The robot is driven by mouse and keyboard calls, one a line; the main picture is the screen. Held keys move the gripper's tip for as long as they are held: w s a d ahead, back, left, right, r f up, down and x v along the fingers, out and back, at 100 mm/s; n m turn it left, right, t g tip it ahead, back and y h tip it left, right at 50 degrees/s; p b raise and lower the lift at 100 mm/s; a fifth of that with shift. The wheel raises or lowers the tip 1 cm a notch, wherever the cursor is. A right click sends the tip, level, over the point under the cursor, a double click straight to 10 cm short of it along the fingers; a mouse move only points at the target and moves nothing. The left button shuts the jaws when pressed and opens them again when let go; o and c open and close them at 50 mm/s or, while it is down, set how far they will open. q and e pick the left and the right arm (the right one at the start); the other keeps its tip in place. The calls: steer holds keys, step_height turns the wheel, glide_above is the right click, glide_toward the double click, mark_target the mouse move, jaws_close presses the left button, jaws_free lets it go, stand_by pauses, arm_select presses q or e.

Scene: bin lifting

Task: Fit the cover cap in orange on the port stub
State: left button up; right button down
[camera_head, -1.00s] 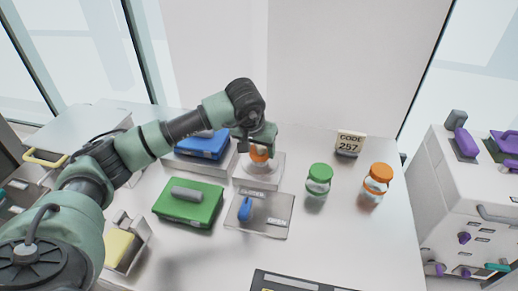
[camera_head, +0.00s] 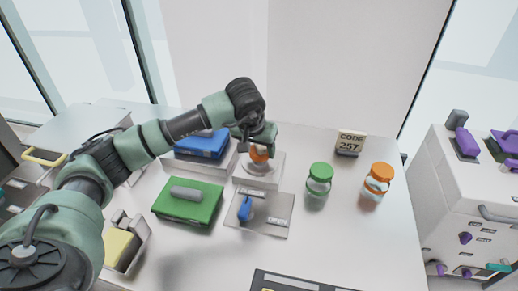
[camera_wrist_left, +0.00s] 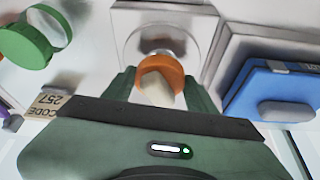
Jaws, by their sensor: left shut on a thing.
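The orange cover cap (camera_head: 258,154) is in my left gripper (camera_head: 258,147), over the pale block (camera_head: 258,173) at the back middle of the table. In the left wrist view the orange cap (camera_wrist_left: 157,66) sits between the two green fingers, which are shut on it. A round metal-like port stub (camera_wrist_left: 155,42) shows on the block just beyond the cap. The cap is at the stub, but I cannot tell whether it is seated or only touching. My right gripper is not in view.
A blue box (camera_head: 203,146) on a stand and a green box (camera_head: 188,203) are to the left. A panel with a blue lever (camera_head: 245,210) lies in front. A green-lidded jar (camera_head: 318,180), an orange-lidded jar (camera_head: 377,180) and a code sign (camera_head: 350,143) stand to the right.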

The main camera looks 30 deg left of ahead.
arm_select(q)
steer(key=o, duration=1.8)
steer(key=shift+r, duration=0.1)
steer(key=shift+r+p, duration=1.7)
steer(key=shift+r, duration=1.45)
